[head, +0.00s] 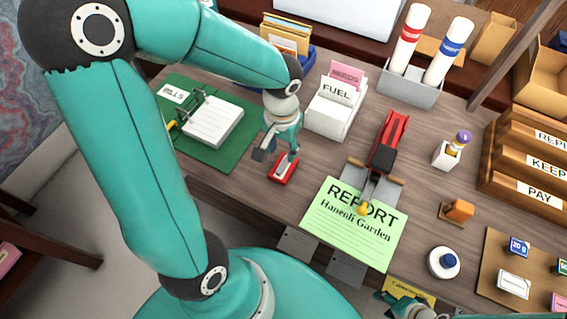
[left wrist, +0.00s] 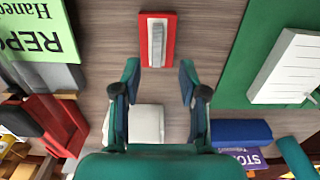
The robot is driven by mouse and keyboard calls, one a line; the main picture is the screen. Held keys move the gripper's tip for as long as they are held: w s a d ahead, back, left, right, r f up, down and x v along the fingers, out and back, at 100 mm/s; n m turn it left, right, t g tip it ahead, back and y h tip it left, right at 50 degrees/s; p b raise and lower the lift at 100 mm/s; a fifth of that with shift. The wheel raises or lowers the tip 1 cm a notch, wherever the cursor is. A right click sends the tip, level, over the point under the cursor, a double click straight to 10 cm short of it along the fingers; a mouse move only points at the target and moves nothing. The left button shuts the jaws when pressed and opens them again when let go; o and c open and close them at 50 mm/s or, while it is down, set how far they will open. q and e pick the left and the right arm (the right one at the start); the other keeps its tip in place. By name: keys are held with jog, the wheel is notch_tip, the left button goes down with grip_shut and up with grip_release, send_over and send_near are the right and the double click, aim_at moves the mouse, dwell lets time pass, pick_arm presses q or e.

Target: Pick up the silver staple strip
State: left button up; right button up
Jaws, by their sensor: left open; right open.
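The silver staple strip (head: 286,163) lies in a small red tray (head: 279,178) on the wooden desk. In the left wrist view the strip (left wrist: 157,43) stands upright in the picture, centred in its red tray (left wrist: 145,60), just beyond my fingertips. My left gripper (head: 271,155) is open and empty, above the desk close to the tray, and partly covers it in the head view. Its two fingers also show in the left wrist view (left wrist: 158,76), apart, with the strip lined up between them. My right gripper (head: 405,306) is only partly seen at the bottom edge of the head view.
A red stapler (head: 391,136) stands behind a green report sheet (head: 335,225). A white card holder (head: 333,118) is behind the tray. A green board (head: 222,156) with a white pad (head: 213,122) is to the left. Bare desk surrounds the tray.

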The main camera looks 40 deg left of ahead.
aim_at(284, 164)
pick_arm(q)
jog(key=shift+d+f, duration=0.2)
jog(key=shift+f, duration=2.75)
jog(key=shift+c, duration=0.4)
grip_shut()
